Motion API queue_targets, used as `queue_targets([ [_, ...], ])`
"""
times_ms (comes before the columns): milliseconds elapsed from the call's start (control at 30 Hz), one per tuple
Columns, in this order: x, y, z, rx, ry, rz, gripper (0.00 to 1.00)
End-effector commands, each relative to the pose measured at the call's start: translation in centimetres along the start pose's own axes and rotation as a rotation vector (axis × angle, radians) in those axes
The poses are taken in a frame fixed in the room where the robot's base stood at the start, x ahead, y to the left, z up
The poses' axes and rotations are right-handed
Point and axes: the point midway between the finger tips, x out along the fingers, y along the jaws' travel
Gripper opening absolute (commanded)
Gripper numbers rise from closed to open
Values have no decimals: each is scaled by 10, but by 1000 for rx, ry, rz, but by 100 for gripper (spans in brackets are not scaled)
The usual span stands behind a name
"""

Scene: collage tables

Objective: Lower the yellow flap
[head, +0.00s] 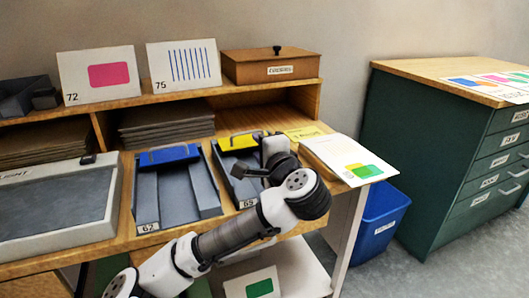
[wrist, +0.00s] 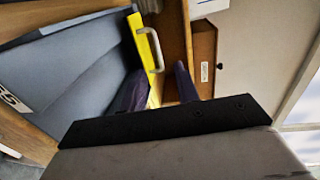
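My gripper (head: 268,168) is over the right side of that tray. In the wrist view my gripper (wrist: 158,88) has its two dark fingers apart, with part of the yellow strip showing in the gap. I cannot tell whether a finger touches the flap. My wrist hides part of the tray.
A blue flap (head: 170,155) is on the neighbouring tray 62. A paper with coloured shapes (head: 348,158) lies at the table's right edge. A shelf with cards and a brown box (head: 270,66) stands behind. A blue bin (head: 380,220) and green cabinet (head: 425,140) are to the right.

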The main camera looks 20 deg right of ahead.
Motion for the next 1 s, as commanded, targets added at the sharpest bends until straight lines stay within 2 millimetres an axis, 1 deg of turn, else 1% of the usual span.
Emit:
queue_targets([
  [33,-9,0,-1,-1,3,-1,31],
  [100,-18,0,-1,-1,2,0,31],
  [233,-27,0,0,-1,1,1,31],
  [367,-29,0,0,-1,0,1,31],
  [800,-28,-2,1,-9,3,-2,31],
  [867,-27,-15,5,-65,31,-25,31],
  [967,-24,-52,20,-224,107,-101,31],
  [1000,-24,-73,32,-308,144,-148,31],
])
